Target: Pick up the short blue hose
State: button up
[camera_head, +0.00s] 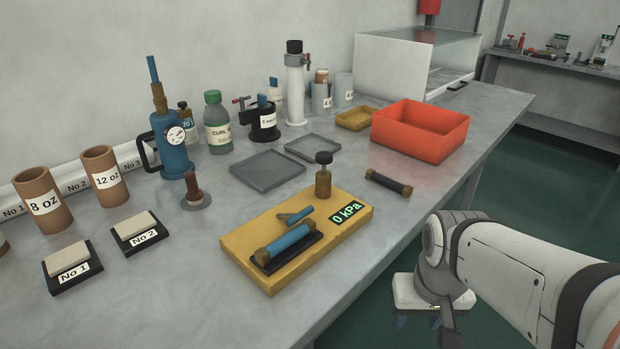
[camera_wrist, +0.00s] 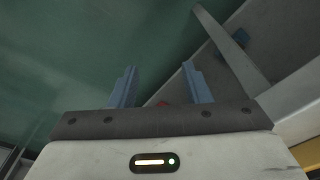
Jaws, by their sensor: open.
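A short blue hose (camera_head: 286,242) with brass-coloured ends lies in a black cradle on the yellow board (camera_head: 240,243), near the table's front edge. Behind it on the same board is a small valve with a blue handle (camera_head: 300,214). My gripper (camera_head: 418,321) hangs beyond the table's front edge, to the right of the board and apart from the hose. In the wrist view, my gripper (camera_wrist: 160,72) has its two blue fingers spread, with nothing held between them. The hose cannot be made out in the wrist view.
A brass post with a dark knob (camera_head: 323,177) and a "0 kPa" display (camera_head: 347,213) stand on the board. A dark hose (camera_head: 388,183) lies behind it, near a red bin (camera_head: 421,131). Grey trays (camera_head: 268,171) are left. Green floor (camera_wrist: 70,50) fills much of the wrist view.

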jog(key=w+a+r+n+p, duration=0.5)
jog(key=a+r+n+p, duration=0.4)
jog(key=r+n+p, duration=0.3)
notch_tip(320, 180, up, 6)
jog(key=r+n+g+p, duration=0.1)
jog(key=n+p, duration=0.9)
jog(key=n, duration=0.5)
send_over(285, 237)
jog(key=shift+s+d+f, duration=0.25)
jog(key=shift+s+d, duration=0.05)
jog(key=shift+d, duration=0.05)
jog(key=shift+a+f+n, duration=0.2)
jog(key=shift+a+n, duration=0.05)
jog(key=shift+n, duration=0.05)
jog(key=f, duration=0.7)
jog(key=shift+w+a+f, duration=0.15)
jog(key=shift+w+f, duration=0.15)
jog(key=shift+c, duration=0.3)
grip_shut()
